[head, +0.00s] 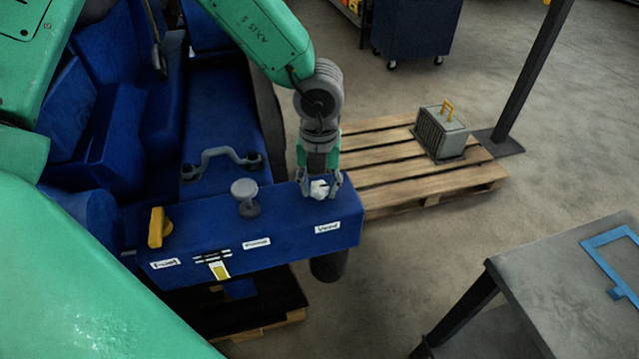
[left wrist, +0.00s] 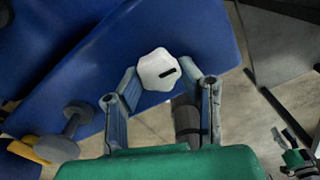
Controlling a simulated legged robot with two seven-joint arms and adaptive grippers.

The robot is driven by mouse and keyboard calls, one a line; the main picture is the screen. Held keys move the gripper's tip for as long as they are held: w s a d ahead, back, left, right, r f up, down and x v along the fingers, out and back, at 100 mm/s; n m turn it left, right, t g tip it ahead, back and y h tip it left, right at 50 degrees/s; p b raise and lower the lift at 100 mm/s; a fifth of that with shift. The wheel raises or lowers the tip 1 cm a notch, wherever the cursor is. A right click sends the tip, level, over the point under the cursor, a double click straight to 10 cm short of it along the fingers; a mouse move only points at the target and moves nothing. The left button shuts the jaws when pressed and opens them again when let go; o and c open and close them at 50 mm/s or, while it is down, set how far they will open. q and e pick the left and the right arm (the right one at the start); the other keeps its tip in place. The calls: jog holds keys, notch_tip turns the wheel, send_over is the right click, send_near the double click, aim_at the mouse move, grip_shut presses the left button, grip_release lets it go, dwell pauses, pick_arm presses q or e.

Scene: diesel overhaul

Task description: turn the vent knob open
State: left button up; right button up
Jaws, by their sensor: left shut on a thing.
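The vent knob (head: 319,189) is a small white lobed knob at the right end of the blue panel box, above a white label that seems to read "Vent". The knob sits at the fingertips (left wrist: 162,76). A green and dark part, apparently my right gripper (left wrist: 292,152), shows small at the lower right of the left wrist view.
A yellow handle (head: 157,227) and a grey round-topped knob (head: 246,196) stand on the same blue box (head: 290,235). A wooden pallet (head: 385,165) carries a grey box (head: 440,133) at right. A grey table (head: 570,285) stands at lower right, with clear floor between.

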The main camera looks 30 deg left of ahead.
aim_at(319, 186)
pick_arm(q)
jog(key=shift+w+r+n, duration=0.15)
jog(key=shift+w+n, duration=0.15)
jog(key=shift+n, duration=0.1)
jog(key=o, duration=1.1)
jog(key=shift+o, duration=0.2)
jog(key=shift+a, duration=0.1)
notch_tip(319, 186, up, 12)
jog(key=shift+f, duration=0.2)
jog(key=shift+f, duration=0.1)
